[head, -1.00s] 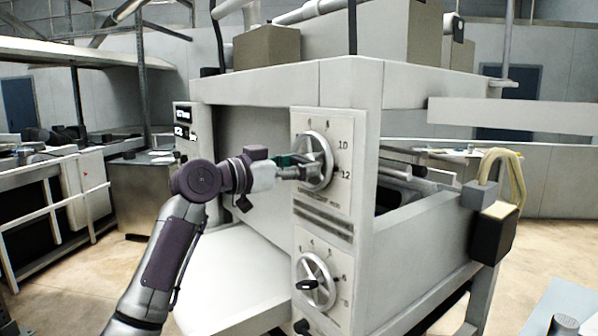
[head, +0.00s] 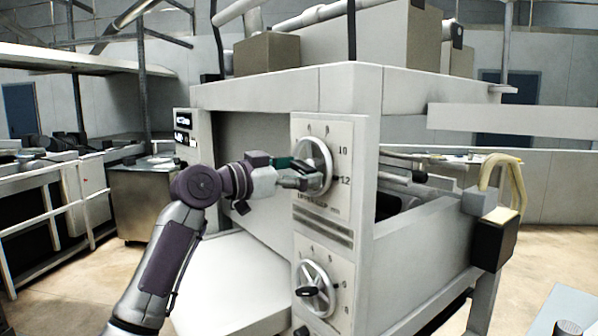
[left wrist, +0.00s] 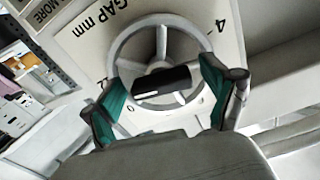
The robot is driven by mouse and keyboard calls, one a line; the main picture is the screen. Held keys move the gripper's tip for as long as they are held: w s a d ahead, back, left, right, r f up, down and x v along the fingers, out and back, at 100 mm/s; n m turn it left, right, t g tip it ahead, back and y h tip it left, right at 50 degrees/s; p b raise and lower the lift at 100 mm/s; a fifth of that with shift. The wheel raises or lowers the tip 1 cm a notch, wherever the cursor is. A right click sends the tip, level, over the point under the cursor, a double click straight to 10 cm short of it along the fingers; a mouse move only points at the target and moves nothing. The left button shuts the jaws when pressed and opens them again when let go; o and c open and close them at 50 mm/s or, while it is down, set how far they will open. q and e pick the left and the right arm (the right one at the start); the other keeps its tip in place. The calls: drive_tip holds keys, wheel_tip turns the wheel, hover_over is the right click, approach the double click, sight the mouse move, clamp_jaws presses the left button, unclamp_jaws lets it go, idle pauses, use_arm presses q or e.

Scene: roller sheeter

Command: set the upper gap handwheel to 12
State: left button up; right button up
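The upper gap handwheel (head: 326,150) is a pale spoked wheel on the front panel, with 10 and 12 printed to its right. In the left wrist view the wheel (left wrist: 205,48) fills the upper middle, and its dark handle (left wrist: 160,80) lies across the lower centre. My left gripper (head: 308,174) is at the wheel's left side. In the left wrist view its green-padded fingers (left wrist: 163,98) are wide apart, one on each side of the handle, with gaps visible. The wheel's pointer cannot be made out. My right gripper is not in view.
A lower handwheel (head: 316,288) with a dark knob sits on the same panel below. A pale sloping table (head: 240,285) juts out beneath my left arm. A black box with a yellow hose (head: 494,240) hangs at the machine's right side.

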use_arm(q)
drive_tip(key=v, duration=1.2)
idle(0.5)
